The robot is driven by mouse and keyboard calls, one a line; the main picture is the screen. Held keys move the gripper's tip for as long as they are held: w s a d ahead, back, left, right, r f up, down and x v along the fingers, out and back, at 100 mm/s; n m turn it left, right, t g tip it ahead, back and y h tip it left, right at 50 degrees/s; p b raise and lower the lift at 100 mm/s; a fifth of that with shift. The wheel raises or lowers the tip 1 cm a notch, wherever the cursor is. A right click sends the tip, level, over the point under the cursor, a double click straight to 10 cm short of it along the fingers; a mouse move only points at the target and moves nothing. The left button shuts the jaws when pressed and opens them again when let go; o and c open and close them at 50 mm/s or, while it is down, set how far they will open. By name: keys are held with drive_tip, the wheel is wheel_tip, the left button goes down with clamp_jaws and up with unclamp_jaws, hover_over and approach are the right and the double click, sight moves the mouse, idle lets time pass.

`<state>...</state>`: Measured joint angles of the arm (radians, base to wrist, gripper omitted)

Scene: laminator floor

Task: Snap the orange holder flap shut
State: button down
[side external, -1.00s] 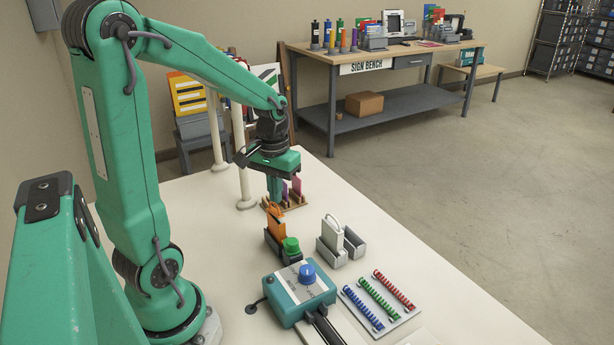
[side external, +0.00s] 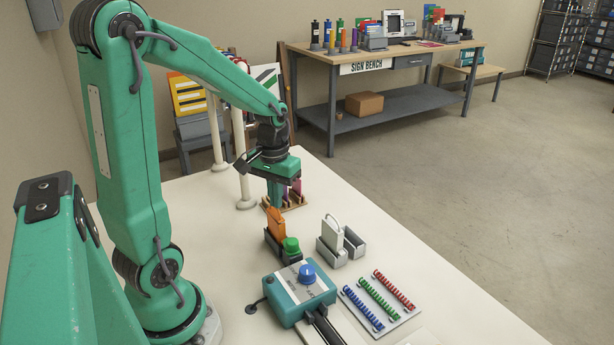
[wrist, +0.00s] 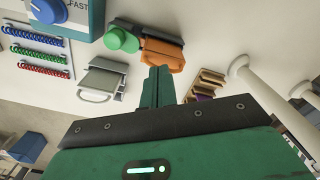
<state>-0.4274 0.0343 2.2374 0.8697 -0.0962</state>
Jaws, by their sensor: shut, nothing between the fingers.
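The orange holder flap (side external: 277,225) stands raised from its dark base (side external: 272,246), with a green knob (side external: 291,245) at the base's near end. In the wrist view, the orange flap (wrist: 163,54) lies just beyond my fingertips, beside the green knob (wrist: 118,38). My gripper (side external: 274,206) is shut and empty, pointing down at the flap's upper far edge. In the wrist view, the fingertips (wrist: 158,70) overlap the flap's edge. I cannot tell whether they touch it. The fingers partly hide the flap's top.
A white holder (side external: 333,236) stands to the right. A wooden rack (side external: 293,199) with coloured pieces is close behind my gripper, with white posts (side external: 243,160) to the left. A teal laminator box (side external: 298,295) and coloured coils (side external: 379,299) sit nearer.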

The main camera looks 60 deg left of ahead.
drive_tip(key=shift+r, duration=0.1)
idle(0.3)
wheel_tip(320, 180, up, 7)
idle(1.1)
drive_tip(key=shift+d, duration=0.1)
drive_tip(key=s+d+r+m+t, duration=0.2)
drive_tip(key=s+d+m, duration=0.1)
drive_tip(key=d, duration=0.3)
drive_tip(key=s+d+r+m+t, duration=0.2)
drive_tip(key=s+d+m+t, duration=0.1)
drive_tip(key=d, duration=0.4)
drive_tip(key=shift+s+r+t, duration=0.3)
drive_tip(key=shift+s, duration=0.05)
idle(0.9)
